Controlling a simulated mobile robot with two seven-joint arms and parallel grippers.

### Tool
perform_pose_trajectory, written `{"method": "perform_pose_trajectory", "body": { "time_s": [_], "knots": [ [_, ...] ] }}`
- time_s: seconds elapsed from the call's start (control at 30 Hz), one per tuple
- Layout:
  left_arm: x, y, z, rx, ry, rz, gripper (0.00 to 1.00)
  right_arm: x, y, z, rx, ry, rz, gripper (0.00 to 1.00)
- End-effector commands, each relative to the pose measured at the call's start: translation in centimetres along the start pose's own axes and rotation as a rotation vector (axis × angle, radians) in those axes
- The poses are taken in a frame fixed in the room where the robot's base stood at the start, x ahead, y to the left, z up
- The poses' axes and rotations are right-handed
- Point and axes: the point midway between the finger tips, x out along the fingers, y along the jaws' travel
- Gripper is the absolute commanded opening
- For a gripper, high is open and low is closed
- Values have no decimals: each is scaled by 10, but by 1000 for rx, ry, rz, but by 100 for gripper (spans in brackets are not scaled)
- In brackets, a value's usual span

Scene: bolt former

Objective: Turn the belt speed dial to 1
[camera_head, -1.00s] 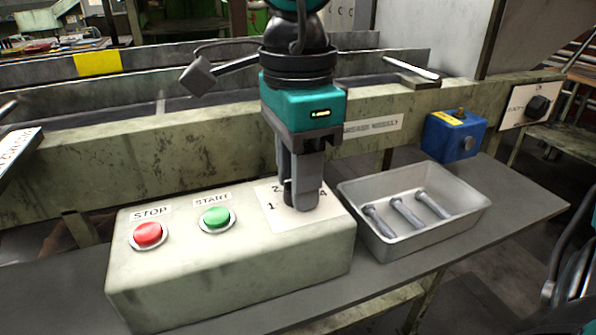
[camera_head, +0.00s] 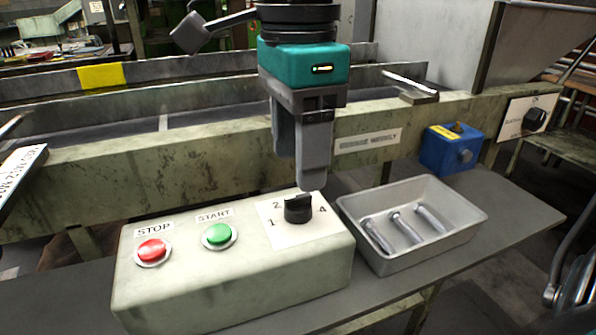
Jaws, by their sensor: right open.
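The belt speed dial (camera_head: 298,209) is a black knob on a white plate on top of the pale control box (camera_head: 230,285). The numerals 1, 2 and 4 show around it; 3 is not visible. I cannot tell for certain which number the knob's ridge points at. My right gripper (camera_head: 300,172) hangs fingers-down just above the dial, apart from it, open and empty. My left gripper is not in view.
A red STOP button (camera_head: 152,250) and a green START button (camera_head: 219,235) sit left of the dial. A metal tray (camera_head: 377,254) with bolts (camera_head: 405,228) stands close on the right. A blue box (camera_head: 450,150) is behind it, and the conveyor frame (camera_head: 150,165) runs along the back.

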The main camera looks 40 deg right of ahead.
Motion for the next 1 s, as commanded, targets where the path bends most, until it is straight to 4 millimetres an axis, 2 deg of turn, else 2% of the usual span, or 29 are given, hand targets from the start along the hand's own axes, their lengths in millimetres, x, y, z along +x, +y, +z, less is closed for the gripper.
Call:
{"method": "perform_pose_trajectory", "body": {
  "time_s": [0.03,0.1,0.33,0.5,1.0],
  "knots": [
    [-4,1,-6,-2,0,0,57,-17,-1,0,2,-2,-5,61],
    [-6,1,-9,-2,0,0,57,-31,-1,0,1,-2,-3,61],
    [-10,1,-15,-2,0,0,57,-64,0,0,0,0,-1,61],
    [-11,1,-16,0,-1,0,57,-72,0,0,0,-1,1,61],
    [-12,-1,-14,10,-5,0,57,-72,0,0,0,0,1,61]
  ]
}}
